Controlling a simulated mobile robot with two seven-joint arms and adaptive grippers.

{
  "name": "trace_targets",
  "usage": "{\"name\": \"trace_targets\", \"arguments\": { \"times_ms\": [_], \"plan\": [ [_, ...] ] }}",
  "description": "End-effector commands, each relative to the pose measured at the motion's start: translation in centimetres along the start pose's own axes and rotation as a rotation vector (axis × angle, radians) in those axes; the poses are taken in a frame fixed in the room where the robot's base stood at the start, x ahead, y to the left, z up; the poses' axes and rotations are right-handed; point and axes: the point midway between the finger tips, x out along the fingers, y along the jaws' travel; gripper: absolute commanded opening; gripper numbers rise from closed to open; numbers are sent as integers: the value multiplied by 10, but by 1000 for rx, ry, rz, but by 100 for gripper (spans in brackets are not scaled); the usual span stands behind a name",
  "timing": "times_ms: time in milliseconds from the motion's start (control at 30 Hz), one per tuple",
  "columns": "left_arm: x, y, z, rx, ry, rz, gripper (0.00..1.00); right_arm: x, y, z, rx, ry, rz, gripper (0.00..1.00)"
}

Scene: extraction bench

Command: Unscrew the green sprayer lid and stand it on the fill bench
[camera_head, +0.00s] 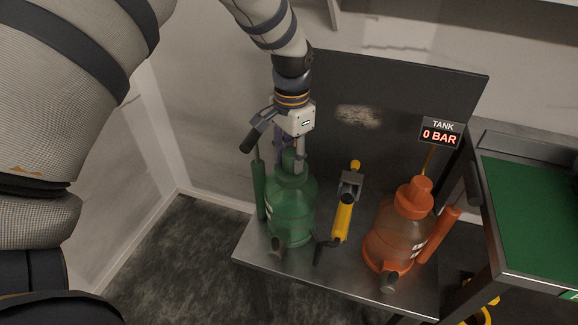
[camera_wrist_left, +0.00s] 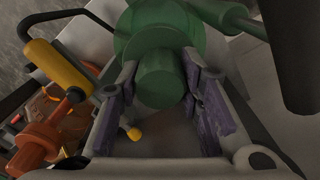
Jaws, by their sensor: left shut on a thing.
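The green sprayer (camera_head: 290,212) stands upright on the metal fill bench (camera_head: 338,277), at its left side. Its green lid (camera_head: 289,160) is at the top of the tank, partly hidden by my left gripper (camera_head: 292,158) in the head view. My left gripper points down from above and is shut on the lid. In the left wrist view the round green lid (camera_wrist_left: 161,78) sits between the two purple-padded fingers (camera_wrist_left: 160,92). The lid appears to be at the tank's neck; I cannot tell whether it is loose. My right gripper is not in view.
An orange sprayer (camera_head: 397,235) stands at the bench's right side. A yellow-handled tool (camera_head: 343,217) stands between the sprayers. A sign (camera_head: 440,133) reads TANK 0 BAR. A green-topped table (camera_head: 535,205) is at the right. A dark panel (camera_head: 400,100) backs the bench.

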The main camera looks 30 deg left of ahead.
Motion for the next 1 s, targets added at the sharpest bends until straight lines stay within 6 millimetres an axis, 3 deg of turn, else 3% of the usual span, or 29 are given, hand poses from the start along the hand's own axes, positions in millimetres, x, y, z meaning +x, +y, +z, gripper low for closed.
{"name": "trace_targets", "arguments": {
  "times_ms": [300, 400, 500, 767, 800, 867, 1000],
  "plan": [
    [0, 0, 0, -1121, 0, -5, 0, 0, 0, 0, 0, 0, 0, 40],
    [1, 0, 0, -1445, -1, -5, 0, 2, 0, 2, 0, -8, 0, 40],
    [0, 0, 0, -1653, -2, -3, 0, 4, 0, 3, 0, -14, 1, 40],
    [-1, 0, 0, -1715, -1, 1, 0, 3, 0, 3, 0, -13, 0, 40],
    [-1, 0, 0, -1714, -1, 1, 42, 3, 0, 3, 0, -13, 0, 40],
    [-1, 0, 0, -1714, -2, 1, 55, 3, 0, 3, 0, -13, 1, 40],
    [-1, 0, 0, -1712, -1, 1, 55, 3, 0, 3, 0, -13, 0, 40]
  ]
}}
